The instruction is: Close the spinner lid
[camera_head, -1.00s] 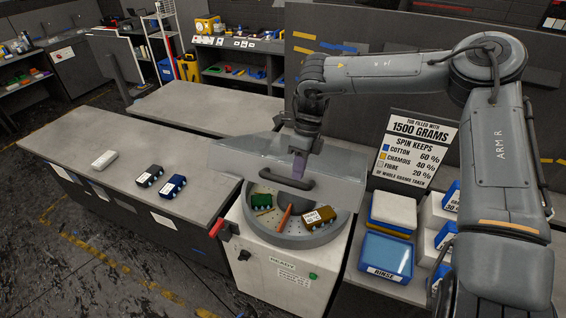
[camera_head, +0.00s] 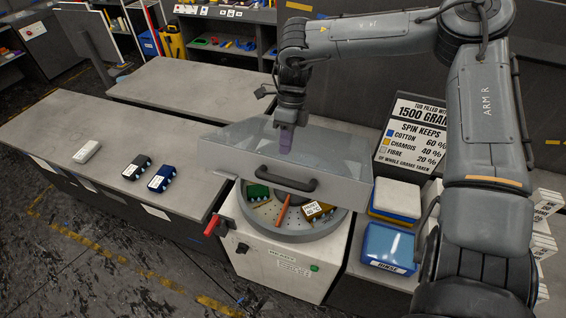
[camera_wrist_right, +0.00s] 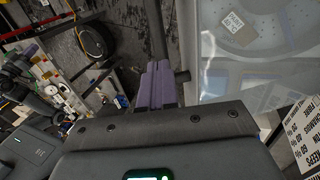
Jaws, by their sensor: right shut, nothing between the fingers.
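The spinner (camera_head: 270,262) is a white cabinet with a round tub (camera_head: 310,232) on top. Its clear grey lid (camera_head: 335,150) is tilted forward over the back of the tub, with a dark handle (camera_head: 288,180) on its front edge. The tub's front still shows below that edge. My right gripper (camera_head: 286,140) is shut and empty, its purple fingers pointing down at the lid's upper face; I cannot tell whether they touch. In the right wrist view the shut fingers (camera_wrist_right: 157,85) are beside the translucent lid (camera_wrist_right: 235,85). My left gripper is not in view.
In the tub lie a green block (camera_head: 258,193), an orange stick (camera_head: 283,210) and a labelled brown block (camera_head: 317,210). A red lever (camera_head: 211,225) sticks out at the cabinet's left. A blue rinse tub (camera_head: 388,245) stands to the right. Several blocks lie on the left bench (camera_head: 60,120).

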